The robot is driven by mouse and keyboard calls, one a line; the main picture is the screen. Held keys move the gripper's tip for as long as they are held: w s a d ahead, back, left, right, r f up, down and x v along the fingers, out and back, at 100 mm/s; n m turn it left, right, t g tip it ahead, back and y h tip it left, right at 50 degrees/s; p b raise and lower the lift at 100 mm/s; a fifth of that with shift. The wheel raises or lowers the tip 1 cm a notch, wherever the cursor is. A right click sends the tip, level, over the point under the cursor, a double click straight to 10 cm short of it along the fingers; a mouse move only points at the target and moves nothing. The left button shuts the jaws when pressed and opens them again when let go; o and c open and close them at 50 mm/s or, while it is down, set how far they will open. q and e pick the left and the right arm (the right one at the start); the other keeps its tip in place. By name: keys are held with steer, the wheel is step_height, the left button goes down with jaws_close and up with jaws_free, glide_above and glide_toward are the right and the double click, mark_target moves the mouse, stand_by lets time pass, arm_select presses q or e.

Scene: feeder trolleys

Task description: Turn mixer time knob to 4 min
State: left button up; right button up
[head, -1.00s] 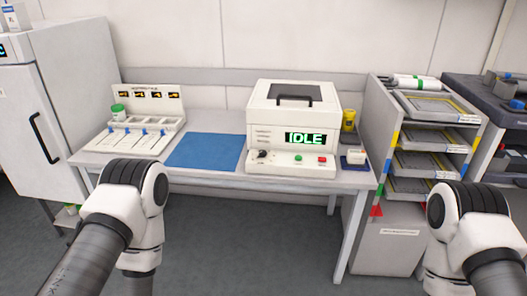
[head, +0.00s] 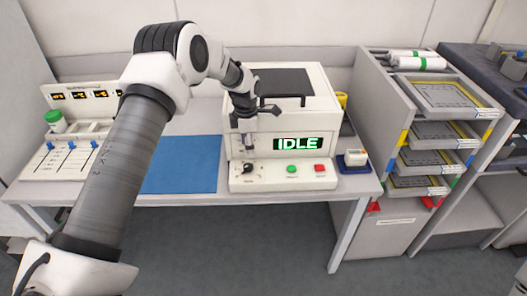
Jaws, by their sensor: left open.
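The mixer (head: 305,152) is a white box on the table with a dark lid window and a green display reading IDLE. Its black time knob (head: 247,169) sits at the lower left of the front panel; its exact pointer setting is too small to read. A green button (head: 291,169) and a red button (head: 320,168) are to its right. My left gripper (head: 248,138) is open and empty, pointing down in front of the mixer's left front, above the knob and apart from it. It hides part of the mixer's front and lid. My right gripper is out of view.
A blue mat (head: 182,172) lies left of the mixer. A white rack with a green-capped jar (head: 56,121) stands at the far left. A small white-topped item (head: 355,158) and a yellow cup (head: 342,99) are at the right. A tray shelf (head: 400,205) stands beyond the table.

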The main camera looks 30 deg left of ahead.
mark_target(248, 166)
arm_select(q)
steer(key=f, duration=0.3)
steer(key=f+p, duration=0.1)
steer(key=f, duration=0.3)
steer(key=shift+s+d+f, duration=0.1)
steer(key=shift+s+f, duration=0.1)
steer(key=shift+s+d+r, duration=0.1)
steer(key=shift+s+d, duration=0.05)
jaws_close()
